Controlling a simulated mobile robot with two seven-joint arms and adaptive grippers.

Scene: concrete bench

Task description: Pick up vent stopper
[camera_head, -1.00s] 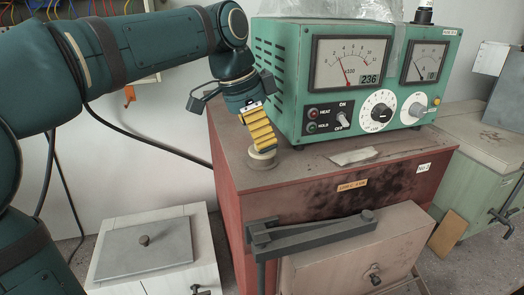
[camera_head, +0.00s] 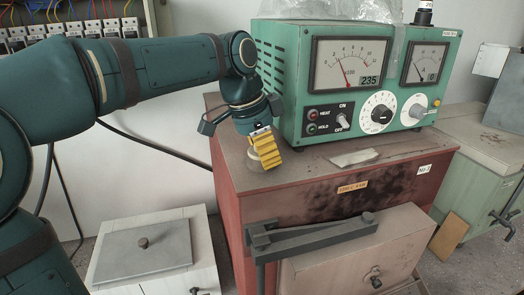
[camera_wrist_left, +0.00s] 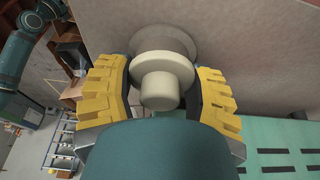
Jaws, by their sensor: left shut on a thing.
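My left gripper (camera_head: 265,151) points down at the top left of the red furnace cabinet (camera_head: 300,190). Its yellow ribbed fingers are shut on the vent stopper. In the left wrist view, the stopper (camera_wrist_left: 160,88) is a cream round plug with a flange and a narrower knob, between the fingers of the left gripper (camera_wrist_left: 163,92). A grey round vent collar (camera_wrist_left: 180,38) is just behind it on the cabinet top. I cannot tell whether the stopper is clear of the collar. The right gripper is out of view.
A green meter box (camera_head: 370,80) stands close to the right of my left gripper. A flat pale scrap (camera_head: 354,157) lies in front of it. A lever arm (camera_head: 315,232) crosses the cabinet front. A white box (camera_head: 145,252) stands lower left.

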